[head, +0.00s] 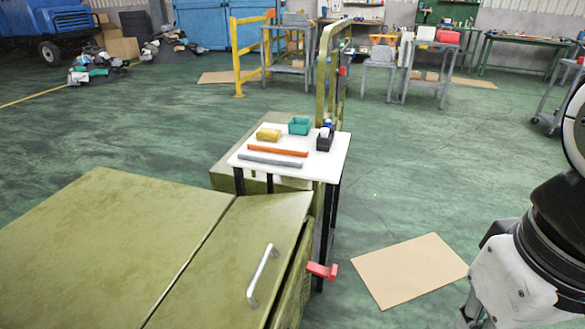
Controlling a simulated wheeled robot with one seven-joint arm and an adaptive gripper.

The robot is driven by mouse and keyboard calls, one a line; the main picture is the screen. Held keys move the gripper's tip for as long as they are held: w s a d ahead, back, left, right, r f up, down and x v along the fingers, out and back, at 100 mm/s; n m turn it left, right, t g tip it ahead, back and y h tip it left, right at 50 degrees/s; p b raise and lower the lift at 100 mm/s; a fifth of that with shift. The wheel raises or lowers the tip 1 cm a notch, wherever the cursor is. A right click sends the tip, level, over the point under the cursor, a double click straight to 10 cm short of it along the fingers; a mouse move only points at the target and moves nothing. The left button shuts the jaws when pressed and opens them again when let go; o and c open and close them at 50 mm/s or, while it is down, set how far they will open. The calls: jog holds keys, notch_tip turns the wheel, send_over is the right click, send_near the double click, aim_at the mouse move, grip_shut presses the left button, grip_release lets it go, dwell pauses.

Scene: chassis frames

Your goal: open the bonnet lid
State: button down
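The bonnet lid (228,248) is an olive-green panel at the lower left, lying nearly flat on the olive body. A pale bar handle (263,275) stands on it near its right edge. A narrow seam parts the lid from the wide olive panel (105,245) to its left. A dark gap shows below its right edge; I cannot tell whether the lid is slightly raised. A red tab (322,271) sticks out to the right of the lid. My arm is at the right edge, well apart from the handle. My gripper's fingers are not seen.
A white-topped table (318,168) stands behind the lid, with orange and grey bars, small bins and a yellow block. A tan flat sheet (409,270) lies on the green floor between the lid and my arm. An olive upright frame (327,75) rises behind the table. Benches stand farther back.

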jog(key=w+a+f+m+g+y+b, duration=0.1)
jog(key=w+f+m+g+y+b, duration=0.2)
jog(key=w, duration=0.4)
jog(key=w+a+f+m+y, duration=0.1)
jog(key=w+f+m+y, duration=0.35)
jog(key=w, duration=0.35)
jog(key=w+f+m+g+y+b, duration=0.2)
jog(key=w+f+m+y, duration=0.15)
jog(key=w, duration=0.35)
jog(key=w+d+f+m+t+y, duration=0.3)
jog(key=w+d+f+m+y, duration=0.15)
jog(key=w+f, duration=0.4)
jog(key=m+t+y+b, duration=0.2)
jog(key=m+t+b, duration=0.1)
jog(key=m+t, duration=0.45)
send_near(310, 262)
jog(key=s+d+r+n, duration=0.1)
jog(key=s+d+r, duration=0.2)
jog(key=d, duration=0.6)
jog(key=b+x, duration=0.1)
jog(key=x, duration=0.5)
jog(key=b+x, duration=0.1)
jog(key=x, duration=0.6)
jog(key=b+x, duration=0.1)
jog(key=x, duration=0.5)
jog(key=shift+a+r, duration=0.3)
